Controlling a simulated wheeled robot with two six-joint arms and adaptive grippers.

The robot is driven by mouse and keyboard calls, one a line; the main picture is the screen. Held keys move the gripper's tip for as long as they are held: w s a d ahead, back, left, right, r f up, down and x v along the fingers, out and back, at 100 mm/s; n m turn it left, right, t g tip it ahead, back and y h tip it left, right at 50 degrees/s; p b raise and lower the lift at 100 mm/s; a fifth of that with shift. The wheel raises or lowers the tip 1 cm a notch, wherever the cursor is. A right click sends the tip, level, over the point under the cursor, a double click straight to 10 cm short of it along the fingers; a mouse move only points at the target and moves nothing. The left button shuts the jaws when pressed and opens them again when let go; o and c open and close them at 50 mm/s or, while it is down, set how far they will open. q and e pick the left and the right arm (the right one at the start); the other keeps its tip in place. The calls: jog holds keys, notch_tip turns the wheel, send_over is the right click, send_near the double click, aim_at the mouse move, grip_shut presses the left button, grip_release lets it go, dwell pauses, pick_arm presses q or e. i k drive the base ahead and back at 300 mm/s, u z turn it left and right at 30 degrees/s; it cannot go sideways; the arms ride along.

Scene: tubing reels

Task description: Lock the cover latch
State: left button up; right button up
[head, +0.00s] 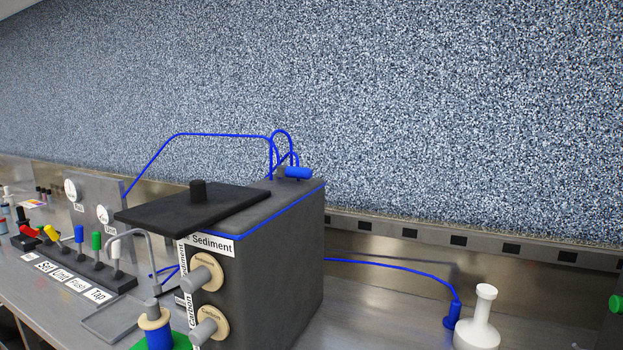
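A dark grey box (275,270) with blue edging stands on the metal counter. A flat black cover (185,212) with a short black knob (198,190) sits at its top left and juts out past the left side. A blue cylinder (298,172) lies at the back right of the box top, beside looping blue tubes. I cannot tell which part is the latch, or whether it is locked. Sediment (212,245) and Carbon labels mark the box, near two cream reels (207,272) with grey hubs. Neither of my grippers is in view.
A row of coloured levers (80,234) and a gauge panel (97,190) stand left. A blue-and-cream spool (157,328) stands in front of the box. A white bottle-shaped thing (482,318) and a blue tube end (452,315) are right. Counter between box and bottle is mostly clear.

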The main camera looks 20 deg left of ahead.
aim_at(283, 171)
jog(key=u, duration=0.55)
jog(key=k, duration=0.65)
jog(key=u, duration=1.1)
jog(key=i, duration=1.9)
jog(key=z, duration=0.5)
